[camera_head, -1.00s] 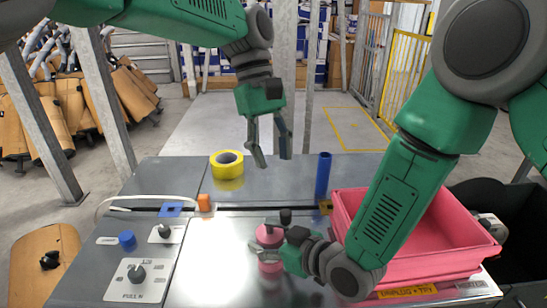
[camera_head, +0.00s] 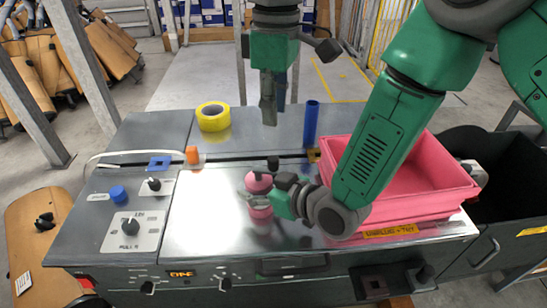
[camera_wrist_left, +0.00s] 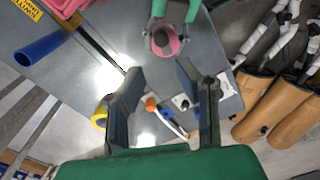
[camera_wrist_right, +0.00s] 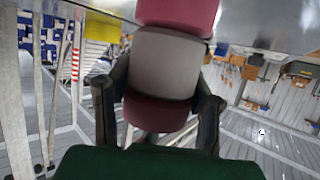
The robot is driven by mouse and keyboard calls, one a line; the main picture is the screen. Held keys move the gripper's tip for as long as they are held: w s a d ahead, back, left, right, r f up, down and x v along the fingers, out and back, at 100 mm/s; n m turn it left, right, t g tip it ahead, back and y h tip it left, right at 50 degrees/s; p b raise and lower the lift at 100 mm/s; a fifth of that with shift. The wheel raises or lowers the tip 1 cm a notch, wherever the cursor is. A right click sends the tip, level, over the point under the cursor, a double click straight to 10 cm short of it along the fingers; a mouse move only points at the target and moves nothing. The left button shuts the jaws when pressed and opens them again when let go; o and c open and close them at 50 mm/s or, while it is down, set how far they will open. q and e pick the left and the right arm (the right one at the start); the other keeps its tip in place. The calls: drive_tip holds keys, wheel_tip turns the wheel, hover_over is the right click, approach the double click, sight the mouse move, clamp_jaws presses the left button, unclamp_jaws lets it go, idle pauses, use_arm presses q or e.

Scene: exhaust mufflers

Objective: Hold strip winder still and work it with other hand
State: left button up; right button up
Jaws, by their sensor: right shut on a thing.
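The strip winder (camera_head: 259,182) is a small upright pink-red cylinder with a grey band around its middle and a dark knob on top. It stands on the shiny metal bench top. My right gripper (camera_head: 254,200) is shut around its middle. In the right wrist view the winder (camera_wrist_right: 165,62) sits between both fingers. My left gripper (camera_head: 270,108) hangs above the back of the bench, apart from the winder. Its fingers (camera_wrist_left: 163,98) are spread and empty in the left wrist view. There the winder (camera_wrist_left: 166,41) shows beyond the fingertips, with my right gripper around it.
A pink crate (camera_head: 430,175) stands right of the winder. Control knobs (camera_head: 131,226) are at the left. The bench between them and the winder is clear.

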sight(274, 158)
use_arm(q)
drive_tip(key=f, duration=1.1)
drive_tip(key=shift+s+a+f, duration=0.1)
drive_tip(key=shift+s+f, duration=0.05)
drive_tip(key=shift+s, duration=0.05)
clamp_jaws()
